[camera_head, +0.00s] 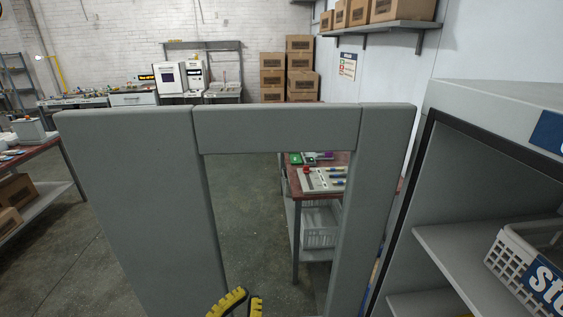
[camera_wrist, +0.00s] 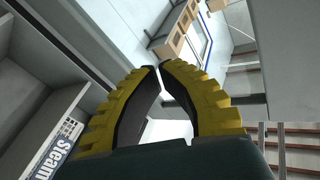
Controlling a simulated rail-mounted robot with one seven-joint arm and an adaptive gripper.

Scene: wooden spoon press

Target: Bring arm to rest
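My gripper (camera_head: 240,301) shows at the bottom edge of the head view, low in front of the opening of a grey upright frame (camera_head: 280,130). In the wrist view, my gripper (camera_wrist: 159,68) has two yellow ribbed fingers with dark inner faces. The fingers curve together and their tips meet or almost meet. I see nothing held between them. The rest of my arm is out of the head view.
A grey cabinet (camera_head: 465,255) with shelves stands close on the right and holds a white basket (camera_head: 530,268). A red-topped workbench (camera_head: 333,160) stands beyond the frame. Another bench (camera_head: 45,145) is at left. Open floor (camera_head: 75,250) lies at left.

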